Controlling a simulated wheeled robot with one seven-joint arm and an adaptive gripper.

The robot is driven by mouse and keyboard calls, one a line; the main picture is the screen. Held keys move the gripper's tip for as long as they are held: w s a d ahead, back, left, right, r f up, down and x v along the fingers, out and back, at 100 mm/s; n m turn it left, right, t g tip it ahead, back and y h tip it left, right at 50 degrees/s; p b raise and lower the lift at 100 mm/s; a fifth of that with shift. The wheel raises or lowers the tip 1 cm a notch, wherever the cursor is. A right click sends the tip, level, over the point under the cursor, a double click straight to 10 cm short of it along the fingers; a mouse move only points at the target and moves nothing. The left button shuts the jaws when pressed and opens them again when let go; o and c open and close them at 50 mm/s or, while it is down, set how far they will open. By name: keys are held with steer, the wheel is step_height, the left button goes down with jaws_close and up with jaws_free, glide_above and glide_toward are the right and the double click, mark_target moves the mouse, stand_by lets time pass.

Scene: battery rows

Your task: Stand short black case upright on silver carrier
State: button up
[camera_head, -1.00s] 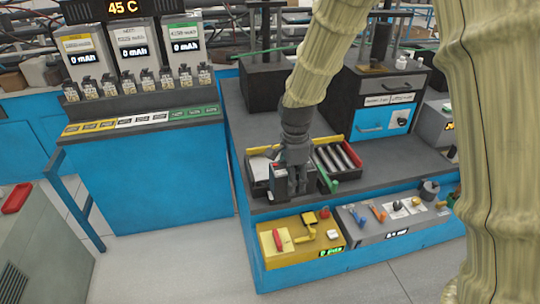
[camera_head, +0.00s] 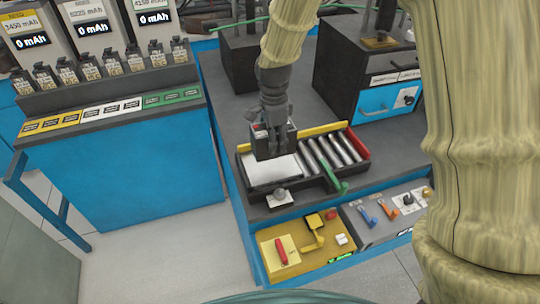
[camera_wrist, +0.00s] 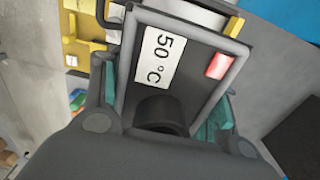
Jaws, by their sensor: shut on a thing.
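The short black case (camera_head: 276,146) is held in my gripper (camera_head: 273,122) at the rear edge of the silver carrier (camera_head: 270,173). It looks roughly upright. Its lower edge overlaps the carrier in the head view, and I cannot tell whether they touch. In the wrist view the case (camera_wrist: 198,88) fills the middle between my fingers, with a white "50°C" label and a red patch on its face. The carrier is a flat pale plate at the left end of a roller tray; its rear part is hidden behind the case.
Silver rollers (camera_head: 332,153) lie right of the carrier, with a yellow rail (camera_head: 312,131) behind and a green lever (camera_head: 334,180) in front. A round knob (camera_head: 280,195) stands at the tray's front. A yellow control box (camera_head: 300,246) sits below. A dark cabinet (camera_head: 365,85) stands behind right.

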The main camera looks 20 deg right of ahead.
steer(key=shift+s+d+f+p, duration=0.1)
steer(key=shift+f+p, duration=1.2)
steer(key=shift+f, duration=2.85)
steer(key=shift+f, duration=0.15)
steer(key=o, duration=1.2)
steer(key=shift+r+b, duration=2.1)
steer(key=shift+r, duration=4.05)
